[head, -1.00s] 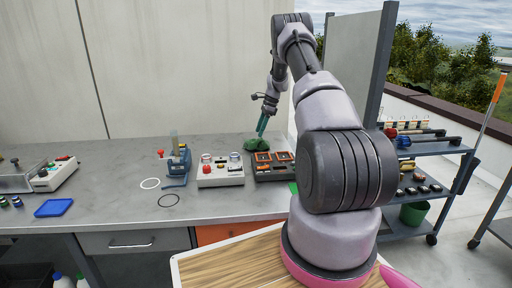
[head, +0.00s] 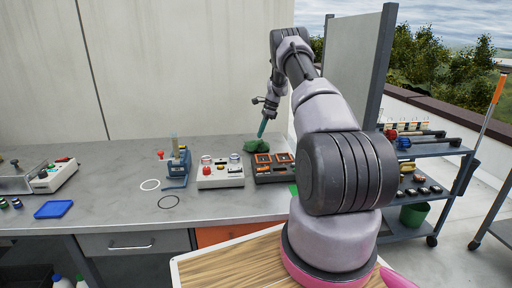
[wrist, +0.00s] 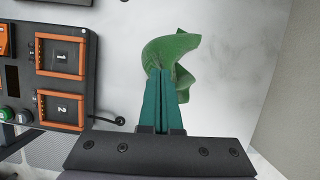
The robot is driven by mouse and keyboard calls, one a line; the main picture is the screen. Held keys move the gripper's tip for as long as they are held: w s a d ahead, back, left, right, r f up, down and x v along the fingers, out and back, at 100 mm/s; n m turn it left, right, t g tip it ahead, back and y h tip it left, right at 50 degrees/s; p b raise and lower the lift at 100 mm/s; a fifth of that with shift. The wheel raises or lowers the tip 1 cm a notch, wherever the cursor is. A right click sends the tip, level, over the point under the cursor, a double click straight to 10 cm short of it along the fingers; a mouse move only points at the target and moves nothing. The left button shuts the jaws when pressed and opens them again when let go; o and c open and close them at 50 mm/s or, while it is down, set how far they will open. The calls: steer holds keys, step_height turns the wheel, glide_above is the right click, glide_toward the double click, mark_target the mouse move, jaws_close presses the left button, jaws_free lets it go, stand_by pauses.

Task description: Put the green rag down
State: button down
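The green rag (head: 252,147) is a crumpled cloth at the back of the grey bench, behind the dark box with orange-framed slots (head: 272,168). My gripper (head: 261,135) points down at it with teal fingers. In the wrist view the fingers (wrist: 166,73) come together at the rag (wrist: 172,46), with folds spreading beyond and to the right of the tips. The fingers look shut on a fold of it. The rag is at or very close to the bench top; its underside is hidden, so I cannot tell how much of it rests there.
The slotted box also shows at left in the wrist view (wrist: 60,88), with a short dark lever beside the fingers. A white control box (head: 220,175) and a blue stand (head: 177,167) stand further left. The wall is behind; bench around the rag is bare.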

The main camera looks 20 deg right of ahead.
steer(key=shift+f+p, duration=0.5)
steer(key=shift+f, duration=2.75)
